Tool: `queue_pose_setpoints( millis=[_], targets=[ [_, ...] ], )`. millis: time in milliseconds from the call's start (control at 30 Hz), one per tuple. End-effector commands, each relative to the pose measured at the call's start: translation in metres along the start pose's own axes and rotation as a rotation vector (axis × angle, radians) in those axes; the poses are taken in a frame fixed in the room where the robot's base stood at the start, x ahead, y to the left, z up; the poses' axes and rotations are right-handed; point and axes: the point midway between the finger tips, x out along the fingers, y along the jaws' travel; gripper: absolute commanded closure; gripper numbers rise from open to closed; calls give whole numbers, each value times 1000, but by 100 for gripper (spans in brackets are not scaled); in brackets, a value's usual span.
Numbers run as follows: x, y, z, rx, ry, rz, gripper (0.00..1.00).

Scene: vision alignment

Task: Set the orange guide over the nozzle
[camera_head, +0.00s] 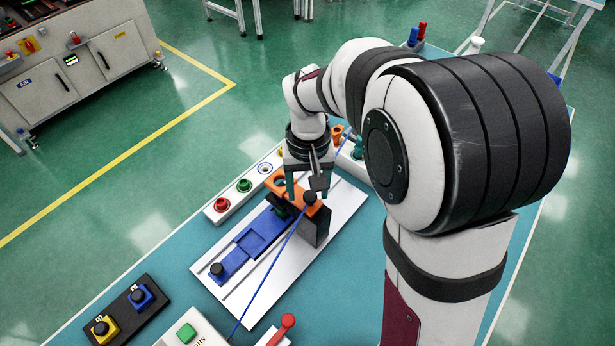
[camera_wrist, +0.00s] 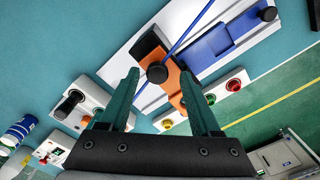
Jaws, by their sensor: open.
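The orange guide (camera_head: 318,209) is a flat bar lying across a dark block at the far end of the white plate; it also shows in the wrist view (camera_wrist: 174,82). A black round knob (camera_wrist: 157,73) sits on its middle. My gripper (camera_head: 307,192) is over the guide, its green fingers apart. In the wrist view my gripper (camera_wrist: 161,76) has one finger on each side of the guide, with visible gaps. I cannot tell the finger height above it. I cannot clearly pick out the nozzle.
A blue slide (camera_head: 239,247) with a black knob lies on the white plate (camera_head: 262,304). A blue cable crosses the plate near the guide. A strip of coloured buttons (camera_head: 243,186) stands along the far edge. Switch boxes (camera_head: 131,307) stand at the near left.

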Motion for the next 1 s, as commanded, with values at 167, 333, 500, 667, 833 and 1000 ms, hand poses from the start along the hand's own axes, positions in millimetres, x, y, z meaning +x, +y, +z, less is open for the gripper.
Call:
queue_pose_setpoints(
  millis=[167, 333, 500, 667, 833, 1000],
  targets=[
    [-8, 0, 0, 0, 1, 1, 36],
    [-51, 0, -1, 1, 6, -1, 36],
    [-106, 0, -1, 0, 6, -1, 36],
    [-142, 0, -1, 0, 3, -1, 36],
    [-158, 0, 0, 0, 1, -1, 36],
    [-158, 0, 0, 0, 0, 0, 36]
  ],
)
